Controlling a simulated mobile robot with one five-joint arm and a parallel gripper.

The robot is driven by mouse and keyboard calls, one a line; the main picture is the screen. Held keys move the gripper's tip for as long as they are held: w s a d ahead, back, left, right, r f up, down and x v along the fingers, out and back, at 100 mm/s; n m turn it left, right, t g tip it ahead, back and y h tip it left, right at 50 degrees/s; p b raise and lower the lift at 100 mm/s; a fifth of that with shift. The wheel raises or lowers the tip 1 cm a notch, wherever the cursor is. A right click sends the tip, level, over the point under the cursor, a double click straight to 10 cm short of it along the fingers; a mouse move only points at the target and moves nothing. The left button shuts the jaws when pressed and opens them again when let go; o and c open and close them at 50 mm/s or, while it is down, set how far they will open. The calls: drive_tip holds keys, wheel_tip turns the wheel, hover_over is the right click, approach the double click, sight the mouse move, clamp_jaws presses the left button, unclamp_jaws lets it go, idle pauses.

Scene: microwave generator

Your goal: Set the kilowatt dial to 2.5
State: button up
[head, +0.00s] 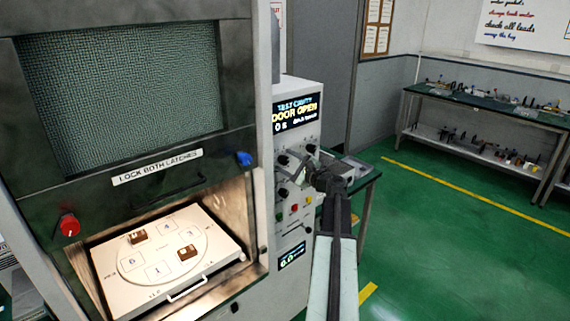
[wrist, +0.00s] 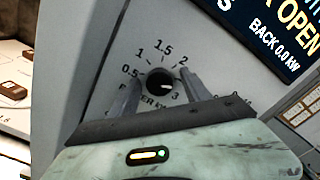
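The kilowatt dial (wrist: 160,82) is a round black knob on the grey panel, with printed marks 0.5, 1, 1.5, 2 and 3 showing around it. Its short white pointer line points right and slightly down, between the 2 and 3 marks. The 2.5 mark is hidden behind the right finger. My gripper (wrist: 158,84) is open, one finger on each side of the dial, with gaps to the knob. In the head view my gripper (head: 314,168) is at the control panel (head: 298,105), among several black knobs.
The panel's display (head: 297,113) reads DOOR OPEN. The microwave cavity at left stands open, with a white tray (head: 120,285) slid out. A red knob (head: 69,226) and a blue latch (head: 244,158) flank the opening. Green floor (head: 440,240) is clear at right.

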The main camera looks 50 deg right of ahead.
drive_tip(key=shift+s, duration=0.2)
drive_tip(key=s, duration=0.7)
drive_tip(key=shift+s+a, duration=0.2)
drive_tip(key=shift+a, duration=0.1)
